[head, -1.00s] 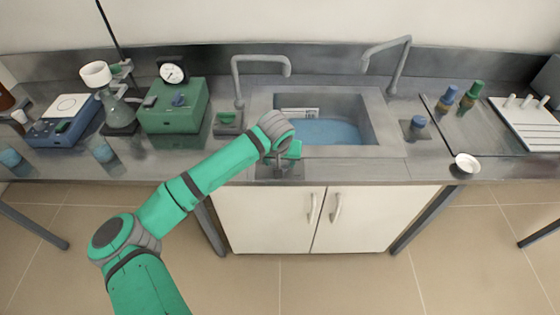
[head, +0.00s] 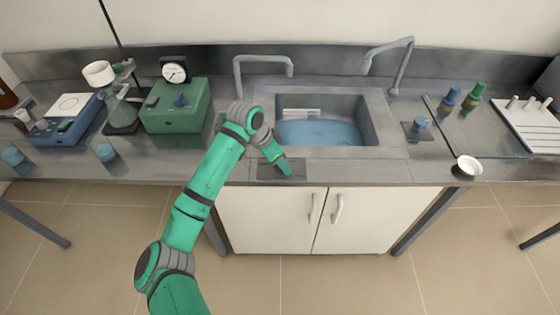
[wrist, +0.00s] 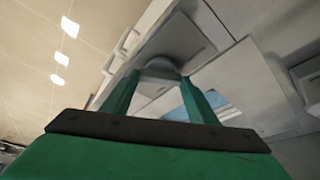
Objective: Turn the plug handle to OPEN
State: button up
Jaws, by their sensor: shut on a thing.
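My gripper (head: 284,167) is at a dark plate (head: 265,172) set in the counter just in front of the sink. In the wrist view, my gripper's two green fingers (wrist: 160,82) are shut on a grey handle (wrist: 160,66), which stands on a flat grey plate (wrist: 178,38). I take this as the plug handle. In the head view my gripper and wrist hide the handle. Its angle and any OPEN marking cannot be made out.
The sink basin (head: 372,118) with blue water lies just behind. A left tap (head: 262,60) and a right tap (head: 386,45) stand behind it. A green gauge box (head: 175,110) is at left, a blue knob (head: 419,124) and a white dish (head: 467,166) at right.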

jog(key=m+g, duration=0.1)
jog(key=m, duration=0.2)
jog(key=m+g, duration=0.1)
jog(key=m, duration=0.2)
jog(key=shift+w+h, duration=0.2)
jog(key=shift+h, duration=0.1)
jog(key=shift+m, duration=0.3)
jog(key=o, duration=1)
jog(key=shift+o, duration=0.2)
jog(key=v, duration=1)
jog(key=shift+w+r, duration=0.2)
jog(key=shift+r, duration=0.2)
